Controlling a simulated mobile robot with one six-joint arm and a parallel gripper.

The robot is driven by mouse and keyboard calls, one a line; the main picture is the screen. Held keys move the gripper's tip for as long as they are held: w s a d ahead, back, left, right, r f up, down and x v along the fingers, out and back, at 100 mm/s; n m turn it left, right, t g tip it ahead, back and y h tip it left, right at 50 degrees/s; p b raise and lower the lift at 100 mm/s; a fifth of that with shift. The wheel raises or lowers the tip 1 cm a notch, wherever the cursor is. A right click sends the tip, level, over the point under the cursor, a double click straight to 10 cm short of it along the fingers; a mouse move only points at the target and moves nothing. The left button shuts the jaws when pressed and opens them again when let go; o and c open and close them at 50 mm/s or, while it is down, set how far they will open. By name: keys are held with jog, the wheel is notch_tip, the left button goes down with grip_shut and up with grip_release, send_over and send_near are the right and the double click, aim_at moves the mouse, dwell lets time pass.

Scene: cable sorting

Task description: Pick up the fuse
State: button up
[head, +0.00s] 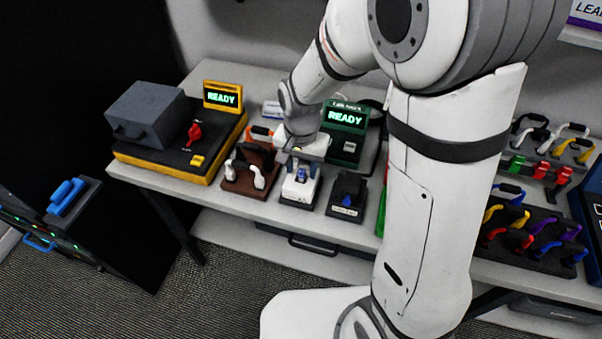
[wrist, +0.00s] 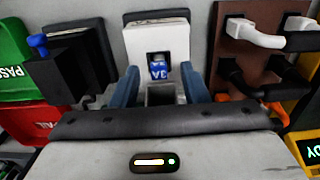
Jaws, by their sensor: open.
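The fuse (wrist: 158,70) is a small blue piece marked 3A, seated in the slot of a white holder (wrist: 158,37) in the wrist view. In the head view the fuse (head: 301,174) shows as a blue spot in the white holder (head: 297,192) on the bench. My gripper (wrist: 160,76) is open, with its two blue-grey fingers on either side of the fuse and lower holder in the wrist view. I cannot tell whether they touch it. In the head view my gripper (head: 300,160) is just above and behind the holder, its fingertips mostly hidden.
A brown board (head: 240,182) with handles stands close left of the holder, and a black block (head: 346,196) close right. Yellow (head: 219,155) and green (head: 345,117) READY units stand nearby. A rack of coloured cables (head: 530,240) is at right.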

jog(key=shift+f, duration=0.65)
jog(key=shift+c, duration=0.5)
grip_shut()
